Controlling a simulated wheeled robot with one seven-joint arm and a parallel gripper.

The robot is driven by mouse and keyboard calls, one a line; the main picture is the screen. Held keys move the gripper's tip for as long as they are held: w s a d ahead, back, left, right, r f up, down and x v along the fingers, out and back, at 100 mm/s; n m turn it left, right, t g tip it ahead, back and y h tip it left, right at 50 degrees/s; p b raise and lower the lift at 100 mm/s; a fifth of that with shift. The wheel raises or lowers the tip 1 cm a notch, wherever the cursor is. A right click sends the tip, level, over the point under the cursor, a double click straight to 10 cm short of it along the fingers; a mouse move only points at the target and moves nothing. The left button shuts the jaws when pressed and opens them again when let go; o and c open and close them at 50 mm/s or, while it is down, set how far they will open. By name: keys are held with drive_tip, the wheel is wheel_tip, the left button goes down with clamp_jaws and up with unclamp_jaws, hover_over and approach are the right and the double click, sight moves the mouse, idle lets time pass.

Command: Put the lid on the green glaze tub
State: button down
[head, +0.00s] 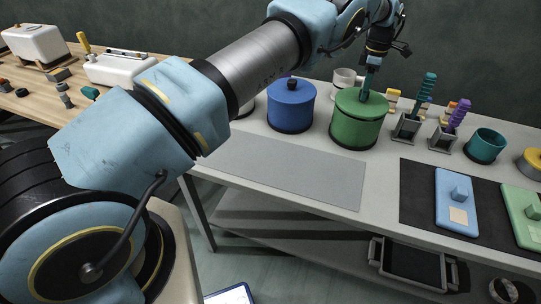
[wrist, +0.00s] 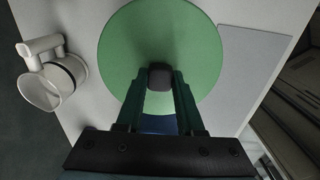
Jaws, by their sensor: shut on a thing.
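The green glaze tub (head: 355,132) stands upright on the light bench, right of the blue tub. Its round green lid (head: 348,101) is over the tub's mouth and looks level and lined up with it. I cannot tell whether it is fully seated or a hair above the rim. My gripper (head: 364,95) comes down from above and is shut on the lid's knob. In the wrist view the dark knob (wrist: 160,76) sits between the two fingertips, at the middle of the round lid (wrist: 160,35). The lid hides the tub there.
A lidded blue tub (head: 291,108) stands close on the left. A white mug (head: 344,77) is behind the green tub. Tool holders (head: 406,127) stand to the right. A bare grey mat (head: 285,166) lies in front, left of a dark mat (head: 418,192) with blocks.

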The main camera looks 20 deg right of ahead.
drive_tip(key=shift+f+b, duration=0.3)
drive_tip(key=shift+f, duration=0.3)
idle(0.3)
drive_tip(key=shift+c, duration=2.2)
unclamp_jaws()
drive_tip(key=shift+r, duration=0.15)
drive_tip(key=shift+r+p, duration=0.8)
drive_tip(key=shift+r, duration=3.05)
drive_tip(key=shift+r, duration=0.15)
